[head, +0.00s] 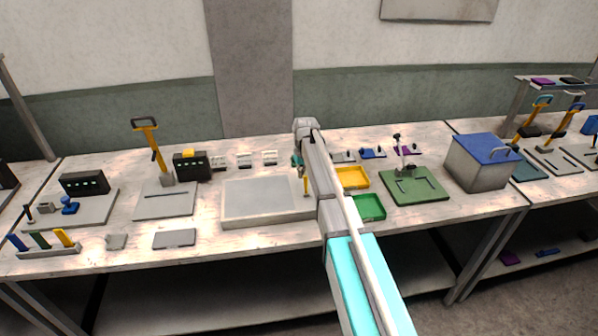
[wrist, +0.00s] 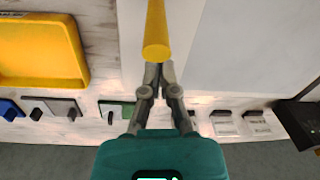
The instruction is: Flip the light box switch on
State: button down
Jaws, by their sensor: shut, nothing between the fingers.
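The light box (head: 265,196) is a flat pale box with a grey, unlit-looking panel, at the middle of the bench in the head view. Its panel also shows at the upper right of the wrist view (wrist: 255,45). The switch is a yellow round lever (head: 306,186) at the box's right side. In the wrist view the lever (wrist: 157,30) comes down from the top edge, with its round end just beyond my fingertips. My gripper (wrist: 158,74) is shut and empty, its tips close to the lever's end. I cannot tell whether they touch. My arm partly hides the box's right edge.
A yellow tray (head: 352,178) and a green tray (head: 368,207) lie right of my arm. Small grey-and-white pieces (head: 245,160) stand behind the box. A black unit with a yellow top (head: 192,165) stands at the back left. A green-based press (head: 414,187) is farther right.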

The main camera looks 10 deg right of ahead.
jog(key=shift+s+d+r, duration=0.1)
jog(key=shift+s+r, duration=0.1)
jog(key=shift+s, duration=0.25)
jog(key=shift+s+d+r, duration=0.1)
jog(key=shift+s+r, duration=0.05)
jog(key=shift+s, duration=0.25)
jog(key=shift+a, duration=0.1)
jog(key=shift+d, duration=0.2)
